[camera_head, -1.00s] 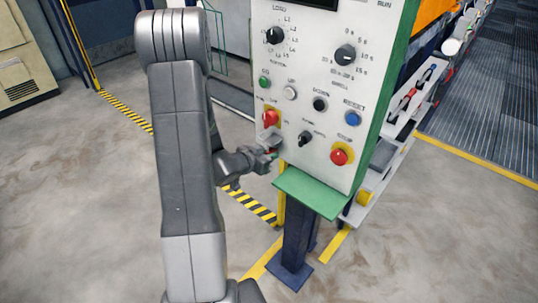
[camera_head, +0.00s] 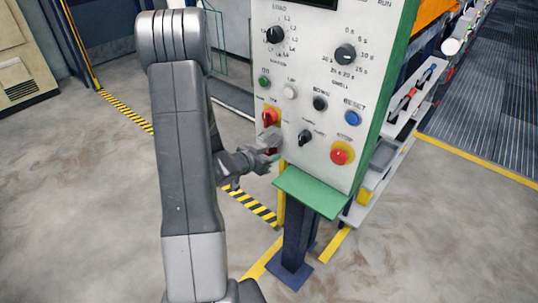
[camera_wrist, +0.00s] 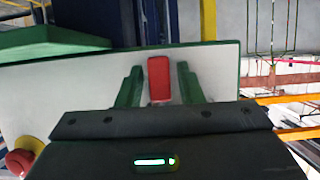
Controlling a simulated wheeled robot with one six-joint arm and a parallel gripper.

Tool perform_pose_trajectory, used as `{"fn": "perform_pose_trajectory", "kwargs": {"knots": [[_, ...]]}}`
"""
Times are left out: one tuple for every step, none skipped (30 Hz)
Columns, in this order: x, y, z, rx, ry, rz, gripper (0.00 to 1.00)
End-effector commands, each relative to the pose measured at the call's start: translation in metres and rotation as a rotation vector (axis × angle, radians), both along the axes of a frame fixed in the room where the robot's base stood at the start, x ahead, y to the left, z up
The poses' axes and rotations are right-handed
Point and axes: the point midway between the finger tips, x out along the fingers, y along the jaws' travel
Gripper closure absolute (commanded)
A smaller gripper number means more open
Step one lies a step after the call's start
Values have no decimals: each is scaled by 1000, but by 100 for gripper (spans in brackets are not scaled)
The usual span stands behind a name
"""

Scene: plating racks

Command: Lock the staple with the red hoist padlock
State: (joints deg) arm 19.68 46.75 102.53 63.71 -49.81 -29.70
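The red hoist padlock (camera_wrist: 159,80) shows in the wrist view as a red block close against the white panel face. My gripper (camera_wrist: 160,76) has a finger on each side of it, with a narrow gap on both sides, so it is open around the padlock. In the head view my gripper (camera_head: 268,153) is at the left edge of the panel, below the red switch handle on its yellow plate (camera_head: 270,117), and a bit of the red padlock (camera_head: 271,150) shows between the fingers. The staple and the shackle are hidden, so I cannot tell how they engage.
The control panel (camera_head: 318,165) carries several knobs and buttons, including a red emergency button (camera_head: 340,154) on yellow. A green ledge (camera_head: 311,191) juts out under it, close to my gripper's lower right. A rack shelf (camera_head: 414,95) stands behind at right. The floor at left is clear.

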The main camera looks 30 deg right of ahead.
Motion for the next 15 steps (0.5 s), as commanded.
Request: {"fn": "perform_pose_trajectory", "kwargs": {"knots": [[0, 0, 0, 0, 0, 0, 57], [0, 0, 0, 0, 0, 0, 57], [0, 0, 0, 0, 0, 0, 57], [0, 0, 0, 0, 0, 0, 57], [0, 0, 0, 0, 0, 0, 57], [0, 0, 0, 0, 0, 0, 57], [0, 0, 0, 0, 0, 0, 57], [0, 0, 0, 1, 0, 0, 57], [0, 0, 0, 1, 0, 0, 57], [0, 1, 0, 1, 0, 0, 57], [-1, 2, 1, 1, 0, 1, 57], [-1, 4, 2, 0, 0, 1, 57], [-2, 7, 3, 0, -1, 2, 57], [-3, 10, 5, 0, -1, 2, 57], [-5, 15, 7, -1, -1, 3, 57]]}}
